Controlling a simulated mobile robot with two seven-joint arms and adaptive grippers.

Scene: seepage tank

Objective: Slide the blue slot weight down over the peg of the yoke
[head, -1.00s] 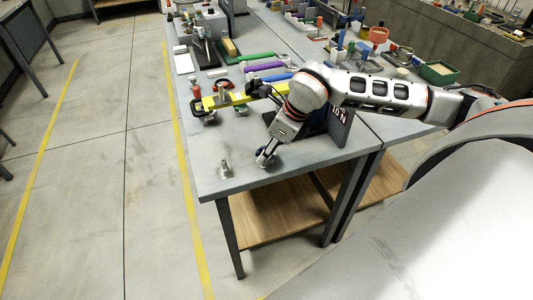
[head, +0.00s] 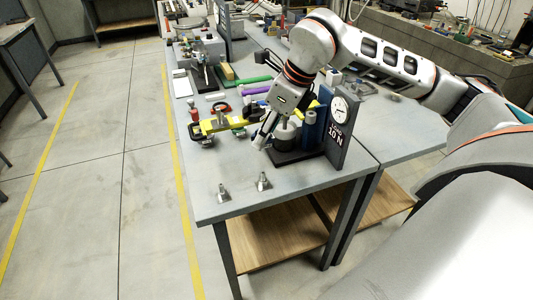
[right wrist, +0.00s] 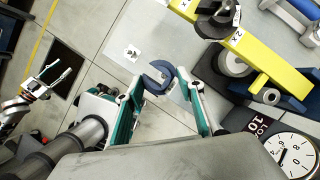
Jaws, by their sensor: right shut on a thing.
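My right gripper (head: 262,141) is shut on the blue slot weight (right wrist: 155,78), a C-shaped piece between its fingertips in the right wrist view. The weight is hard to make out in the head view. The gripper is above the table's front part, right of the yellow bar (head: 222,125). This bar, apparently the yoke, carries an upright grey peg (head: 222,112). In the right wrist view the yellow bar (right wrist: 258,55) lies at upper right, apart from the weight, with a dark slotted round piece on it. My left gripper (right wrist: 57,76) appears open and empty over the floor.
Two small metal stands (head: 222,193) (head: 263,181) stand at the table's front corner. A dial panel marked 10 N (head: 338,120) and a grey cylinder (head: 287,134) stand close right of the gripper. Coloured bars lie behind.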

